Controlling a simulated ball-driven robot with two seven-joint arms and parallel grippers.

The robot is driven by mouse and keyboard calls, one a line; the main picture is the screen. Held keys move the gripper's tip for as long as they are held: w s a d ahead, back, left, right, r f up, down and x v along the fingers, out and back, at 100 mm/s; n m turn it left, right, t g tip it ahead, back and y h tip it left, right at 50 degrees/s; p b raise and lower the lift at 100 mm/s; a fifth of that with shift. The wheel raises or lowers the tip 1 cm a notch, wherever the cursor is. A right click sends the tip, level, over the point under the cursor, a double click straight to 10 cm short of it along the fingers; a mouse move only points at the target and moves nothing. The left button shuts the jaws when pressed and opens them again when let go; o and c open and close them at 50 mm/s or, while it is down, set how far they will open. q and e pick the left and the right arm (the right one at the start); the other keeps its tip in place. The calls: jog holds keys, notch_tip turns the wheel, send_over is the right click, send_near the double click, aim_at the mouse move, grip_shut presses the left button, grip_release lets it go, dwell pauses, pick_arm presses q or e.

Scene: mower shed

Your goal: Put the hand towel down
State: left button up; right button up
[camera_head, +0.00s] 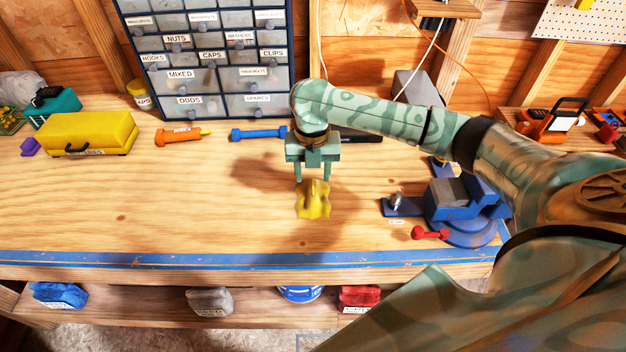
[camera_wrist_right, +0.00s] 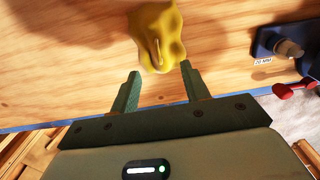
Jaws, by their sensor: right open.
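The hand towel is a crumpled yellow cloth (camera_head: 313,201), bunched up over the bare middle of the wooden workbench (camera_head: 180,220). It also shows in the right wrist view (camera_wrist_right: 156,36), just beyond the fingertips. My right gripper (camera_head: 313,179) points down at the towel's far edge in the head view. Its two fingers are apart, and in the wrist view the gripper (camera_wrist_right: 160,69) shows a clear gap with no cloth clamped in it. I cannot tell whether a fingertip still touches the towel. My left gripper is not in view.
A blue vise (camera_head: 462,207) with a red handle stands to the right. A parts cabinet (camera_head: 212,60), an orange tool (camera_head: 180,137), a blue tool (camera_head: 260,133) and a yellow case (camera_head: 90,134) line the back. The bench left of the towel is clear.

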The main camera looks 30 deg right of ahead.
notch_tip(320, 180, up, 7)
jog(key=p, duration=0.1)
jog(key=shift+p, duration=0.3)
jog(key=shift+s+f, duration=0.1)
jog(key=shift+f, duration=0.05)
